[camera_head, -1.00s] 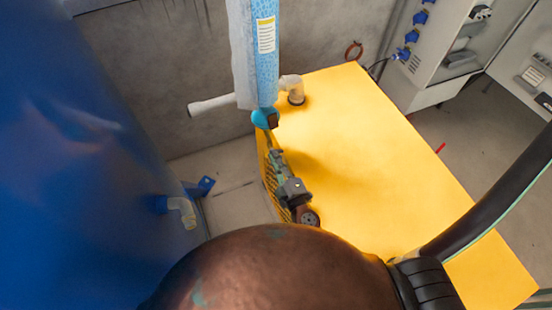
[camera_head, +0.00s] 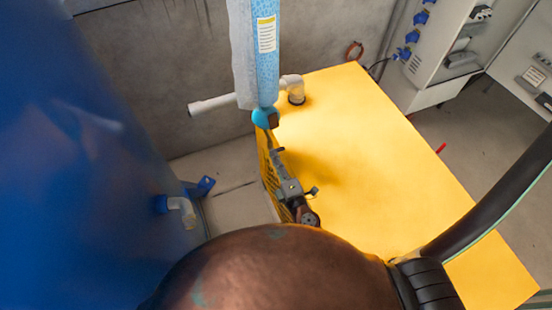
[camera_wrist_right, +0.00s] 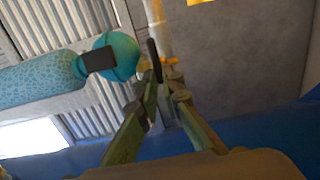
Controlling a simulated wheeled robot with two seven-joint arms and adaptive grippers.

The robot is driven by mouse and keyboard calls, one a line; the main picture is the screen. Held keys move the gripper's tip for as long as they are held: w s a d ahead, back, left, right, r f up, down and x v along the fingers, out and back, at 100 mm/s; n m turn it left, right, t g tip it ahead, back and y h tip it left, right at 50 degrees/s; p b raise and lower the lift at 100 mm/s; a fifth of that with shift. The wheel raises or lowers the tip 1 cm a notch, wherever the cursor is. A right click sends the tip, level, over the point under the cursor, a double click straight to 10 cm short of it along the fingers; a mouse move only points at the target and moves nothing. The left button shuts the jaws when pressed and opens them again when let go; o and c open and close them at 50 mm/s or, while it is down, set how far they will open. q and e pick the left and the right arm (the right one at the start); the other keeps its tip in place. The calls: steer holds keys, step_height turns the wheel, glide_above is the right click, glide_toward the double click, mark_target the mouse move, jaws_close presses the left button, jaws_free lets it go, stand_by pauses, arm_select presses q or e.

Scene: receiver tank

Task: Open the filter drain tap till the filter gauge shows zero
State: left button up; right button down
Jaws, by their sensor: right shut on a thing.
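The filter (camera_head: 266,70) is an upright light-blue cylinder with a white label and a teal lower end (camera_head: 264,117). In the right wrist view, that teal end (camera_wrist_right: 122,56) carries a dark square piece. My right gripper (camera_head: 277,155) is just below the filter, over the yellow top's left edge. In the right wrist view, its green fingers (camera_wrist_right: 160,82) are shut on a thin dark lever (camera_wrist_right: 153,58), seemingly the drain tap's handle; the tap body is mostly hidden. No gauge dial is readable. My left gripper is not in view.
A yellow top (camera_head: 380,150) lies under my right arm. A big blue tank (camera_head: 80,180) with a pale elbow outlet (camera_head: 184,210) stands at left. A white pipe (camera_head: 212,105) runs behind the filter. An open grey cabinet (camera_head: 440,60) stands at the back right.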

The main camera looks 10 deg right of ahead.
steer(key=shift+r, duration=0.1)
steer(key=c, duration=2.1)
jaws_free()
steer(key=s, duration=0.4)
steer(key=s+d, duration=0.1)
steer(key=s, duration=0.3)
steer(key=s+d, duration=0.1)
steer(key=s, duration=0.3)
steer(key=shift+d, duration=0.1)
steer(key=shift+d, duration=0.1)
